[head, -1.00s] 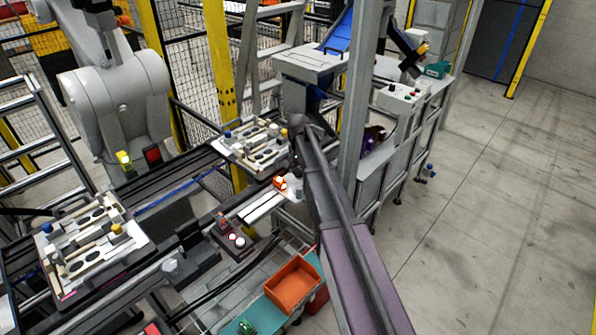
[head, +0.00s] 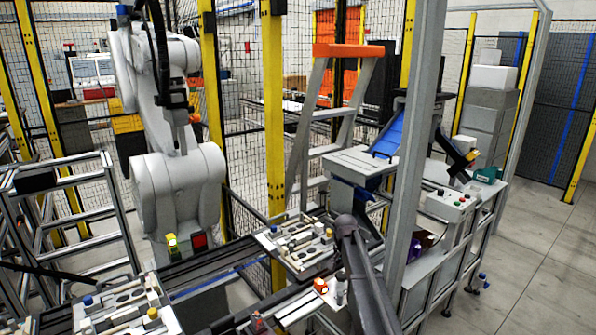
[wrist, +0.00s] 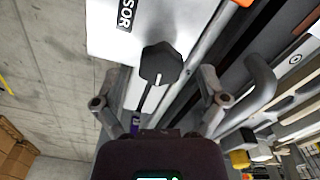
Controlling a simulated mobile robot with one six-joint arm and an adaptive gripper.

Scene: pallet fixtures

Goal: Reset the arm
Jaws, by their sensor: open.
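My gripper (wrist: 157,88) is open, with its two fingers spread apart in the wrist view. No object is held between them. A black knob (wrist: 160,64) on a white panel (wrist: 110,38) with lettering ending in "SOR" shows between and beyond the fingers. I cannot tell how near the fingertips are to it. In the head view my arm slants across the lower right middle, and the gripper itself cannot be made out there.
Two fixture pallets sit on the conveyor line, one near the middle (head: 272,248) and one at lower left (head: 165,322). An orange button (head: 320,285) is beside my arm. A grey post (head: 416,130) stands right of it. Open floor (head: 540,240) lies at the right.

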